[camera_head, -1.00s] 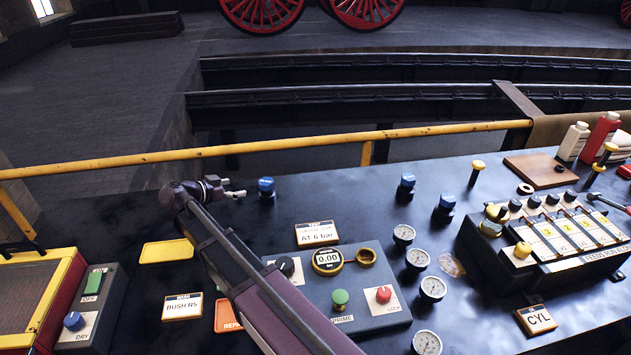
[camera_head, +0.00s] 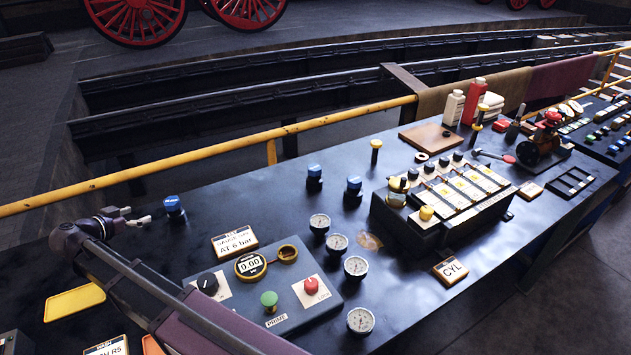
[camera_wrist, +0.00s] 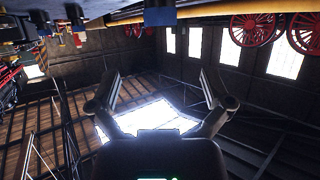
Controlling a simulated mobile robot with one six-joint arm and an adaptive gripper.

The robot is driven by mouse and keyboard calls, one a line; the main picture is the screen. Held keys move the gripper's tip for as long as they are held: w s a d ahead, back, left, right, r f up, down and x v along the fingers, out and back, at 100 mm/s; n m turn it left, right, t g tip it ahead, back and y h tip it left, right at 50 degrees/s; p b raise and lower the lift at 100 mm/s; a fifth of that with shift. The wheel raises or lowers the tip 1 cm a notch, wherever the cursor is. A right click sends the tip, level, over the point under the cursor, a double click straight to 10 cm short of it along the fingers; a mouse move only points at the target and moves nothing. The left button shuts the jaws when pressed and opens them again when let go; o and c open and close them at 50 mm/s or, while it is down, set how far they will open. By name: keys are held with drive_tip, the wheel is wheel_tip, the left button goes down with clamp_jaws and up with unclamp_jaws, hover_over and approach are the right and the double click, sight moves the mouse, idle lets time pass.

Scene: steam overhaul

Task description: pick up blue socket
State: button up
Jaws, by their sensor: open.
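Three blue-topped dark pieces stand upright on the dark bench: one at the left (camera_head: 174,207), one at the middle back (camera_head: 314,175) and one just right of that (camera_head: 353,187). I cannot tell for sure which is the blue socket. My gripper (camera_head: 138,218) is just left of the leftmost piece in the head view, apart from it in the picture. In the wrist view my gripper (camera_wrist: 160,88) has its two fingers spread, with nothing between them. The wrist view looks toward the roof and windows.
A panel with a digital gauge (camera_head: 250,265) and knobs lies in front, with several dial gauges (camera_head: 337,243) to its right. A lubricator box (camera_head: 450,195), bottles (camera_head: 454,108) and a red vise (camera_head: 545,135) stand further right. A yellow rail (camera_head: 220,150) runs behind the bench.

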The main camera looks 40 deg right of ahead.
drive_tip(key=s+d+r+n+g+y+p, duration=0.2)
drive_tip(key=s+d+r+n+y+p, duration=0.1)
drive_tip(key=s+p, duration=0.4)
drive_tip(key=s+d+r+n+g+y+p, duration=0.2)
drive_tip(key=s+d+r+n+y+p, duration=0.1)
drive_tip(key=s+n+y+p, duration=0.2)
drive_tip(key=s+d+r+n+g+y+p, duration=0.1)
drive_tip(key=s+d+r+n+y+p, duration=0.2)
drive_tip(key=s+p, duration=0.6)
drive_tip(key=shift+s+d+r+n+g+y, duration=0.4)
drive_tip(key=shift+s+n+y, duration=0.3)
drive_tip(key=shift+s+n, duration=0.4)
drive_tip(key=shift+s, duration=0.1)
